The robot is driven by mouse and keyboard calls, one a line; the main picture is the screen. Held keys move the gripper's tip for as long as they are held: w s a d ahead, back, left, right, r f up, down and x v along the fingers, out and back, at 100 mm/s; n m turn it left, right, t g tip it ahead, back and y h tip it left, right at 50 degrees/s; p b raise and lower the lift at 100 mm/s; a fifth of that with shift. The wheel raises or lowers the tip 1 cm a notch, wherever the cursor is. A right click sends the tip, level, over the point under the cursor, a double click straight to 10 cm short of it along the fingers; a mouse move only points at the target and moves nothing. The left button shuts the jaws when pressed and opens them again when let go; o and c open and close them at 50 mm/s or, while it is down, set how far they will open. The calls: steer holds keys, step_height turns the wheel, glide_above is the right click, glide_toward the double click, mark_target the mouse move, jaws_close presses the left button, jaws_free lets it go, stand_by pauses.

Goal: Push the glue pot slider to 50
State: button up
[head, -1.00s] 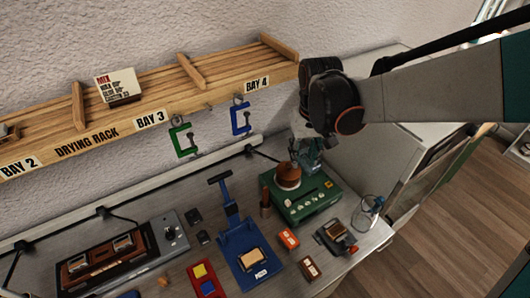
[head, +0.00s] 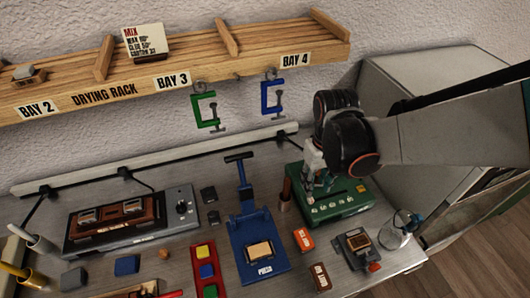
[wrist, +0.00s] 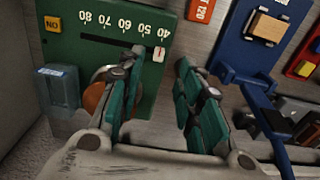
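The glue pot is a green box (head: 345,204) at the right of the bench. Its face (wrist: 110,10) shows a scale from 40 to 80 in the wrist view. A white slider knob (wrist: 157,55) sits at the 40 end of the dark slot. The copper pot (wrist: 95,97) is partly hidden behind a finger. My gripper (wrist: 160,58) is open and empty, with one green finger on each side of the knob in the picture. I cannot tell whether either finger touches it. In the head view my gripper (head: 318,182) is over the green box.
A blue press (head: 262,250) stands left of the pot, with orange (head: 303,239) and brown (head: 320,277) blocks in front. A glass jar (head: 395,232) stands to the right. The drying rack (head: 200,80) with hanging green (head: 205,109) and blue (head: 272,96) clamps is above.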

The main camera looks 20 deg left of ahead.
mark_target(311, 200)
step_height(311, 200, down, 8)
steer(key=b, duration=0.4)
steer(key=shift+w+a+b, duration=0.1)
steer(key=shift+b, duration=0.25)
jaws_close()
